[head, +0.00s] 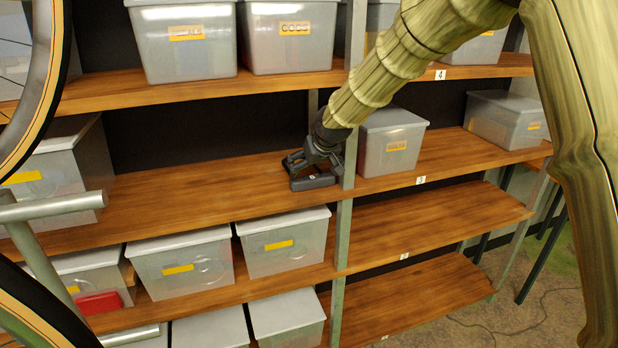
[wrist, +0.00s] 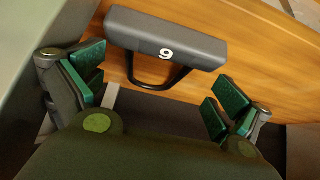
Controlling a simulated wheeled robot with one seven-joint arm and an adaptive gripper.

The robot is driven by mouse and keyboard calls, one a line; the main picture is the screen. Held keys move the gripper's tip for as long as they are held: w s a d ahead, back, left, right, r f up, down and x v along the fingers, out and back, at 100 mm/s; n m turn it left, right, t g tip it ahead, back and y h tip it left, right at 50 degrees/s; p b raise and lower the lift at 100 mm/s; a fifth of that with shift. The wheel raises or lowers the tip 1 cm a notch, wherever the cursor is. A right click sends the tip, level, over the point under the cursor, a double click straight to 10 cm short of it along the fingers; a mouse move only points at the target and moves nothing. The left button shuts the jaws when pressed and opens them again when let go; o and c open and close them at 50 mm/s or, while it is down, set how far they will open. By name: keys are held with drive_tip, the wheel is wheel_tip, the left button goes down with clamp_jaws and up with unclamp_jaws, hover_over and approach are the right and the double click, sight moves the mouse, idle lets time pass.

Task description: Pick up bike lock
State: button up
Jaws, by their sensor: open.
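The bike lock (wrist: 166,42) is a dark grey bar marked "9" with a black U-shaped shackle. In the wrist view it lies on a wooden shelf, just beyond my gripper (wrist: 160,90). The fingers with green pads stand apart on either side of the shackle, and nothing is between the pads but the view of the lock and shelf. In the head view my gripper (head: 308,168) is low over the middle shelf beside a metal upright. The lock (head: 314,181) shows there as a dark shape under the fingers, partly hidden by them.
A grey metal upright (head: 344,215) stands right beside my gripper. A lidded bin (head: 391,143) stands just right of it on the same shelf (head: 190,195). The shelf left of the gripper is clear. More bins fill the shelves above and below. A bicycle wheel (head: 45,85) is at the left.

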drive_tip(key=p, duration=0.1)
approach(304, 174)
drive_tip(key=shift+w+a+f, duration=0.2)
drive_tip(key=shift+w+a, duration=0.05)
drive_tip(key=shift+w, duration=0.45)
drive_tip(key=shift+w+a+f, duration=0.25)
drive_tip(key=shift+w, duration=0.4)
drive_tip(key=shift+p+x, duration=0.45)
drive_tip(key=shift+x, duration=2.1)
drive_tip(key=shift+r, duration=0.1)
drive_tip(key=c, duration=1.5)
drive_tip(key=shift+o, duration=0.2)
drive_tip(key=shift+r+b, duration=0.45)
drive_tip(key=shift+r, duration=1.05)
drive_tip(key=shift+s+r, duration=0.15)
drive_tip(key=shift+r, duration=0.05)
drive_tip(key=s+d+b, duration=0.1)
drive_tip(key=s+d, duration=0.1)
drive_tip(key=s, duration=0.6)
drive_tip(key=s+d+b, duration=0.2)
drive_tip(key=s+d, duration=0.1)
drive_tip(key=s, duration=0.5)
drive_tip(key=shift+s+d, duration=0.25)
drive_tip(key=shift+s, duration=0.15)
